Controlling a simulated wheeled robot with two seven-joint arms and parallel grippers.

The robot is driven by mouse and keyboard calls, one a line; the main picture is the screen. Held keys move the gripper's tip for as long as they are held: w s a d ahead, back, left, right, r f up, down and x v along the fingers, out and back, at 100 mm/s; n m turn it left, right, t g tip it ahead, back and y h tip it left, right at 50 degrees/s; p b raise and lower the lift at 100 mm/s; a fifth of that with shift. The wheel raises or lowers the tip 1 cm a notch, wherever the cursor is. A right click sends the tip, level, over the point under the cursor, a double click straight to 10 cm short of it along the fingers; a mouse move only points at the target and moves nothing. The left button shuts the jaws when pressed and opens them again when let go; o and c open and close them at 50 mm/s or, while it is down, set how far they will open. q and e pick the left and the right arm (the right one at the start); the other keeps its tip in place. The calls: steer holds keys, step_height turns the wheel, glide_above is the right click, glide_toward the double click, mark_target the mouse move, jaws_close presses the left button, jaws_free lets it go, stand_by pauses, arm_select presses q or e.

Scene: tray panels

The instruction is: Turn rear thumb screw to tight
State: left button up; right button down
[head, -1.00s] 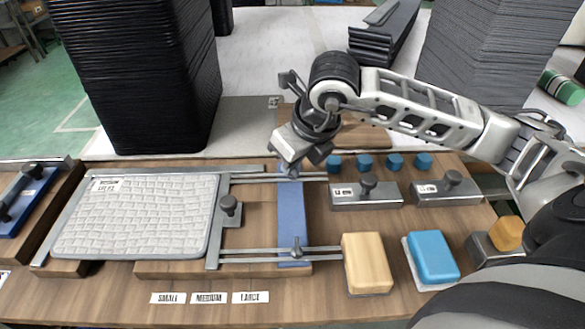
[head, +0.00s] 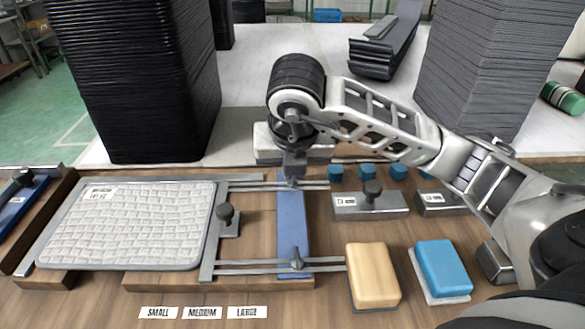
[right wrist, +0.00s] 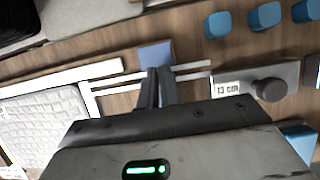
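The blue sliding bar (head: 292,225) lies across two metal rails on the wooden fixture. Its front thumb screw (head: 296,258) stands in plain view at the near end. The rear thumb screw is at the bar's far end, hidden by my right gripper (head: 291,180). That gripper points down with its fingertips right at that spot. In the right wrist view its two dark fingers (right wrist: 158,86) are close together over the end of the blue bar (right wrist: 155,54). I cannot tell whether they grip the screw. My left gripper is out of view.
A white textured panel (head: 130,225) lies at the left, beside a metal stop with a knob (head: 226,215). Knobbed gauge blocks (head: 372,205) and blue pegs (head: 366,172) are to the right. Yellow (head: 373,275) and blue (head: 443,268) blocks stand in front.

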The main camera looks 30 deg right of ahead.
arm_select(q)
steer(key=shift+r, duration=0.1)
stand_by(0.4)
arm_select(e)
steer(key=c, duration=1.6)
jaws_free()
arm_select(q)
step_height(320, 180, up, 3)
steer(key=p, duration=0.7)
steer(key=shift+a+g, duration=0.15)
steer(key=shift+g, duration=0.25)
arm_select(e)
steer(key=v, duration=1.6)
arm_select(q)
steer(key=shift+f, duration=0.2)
arm_select(e)
steer(key=shift+w, duration=0.1)
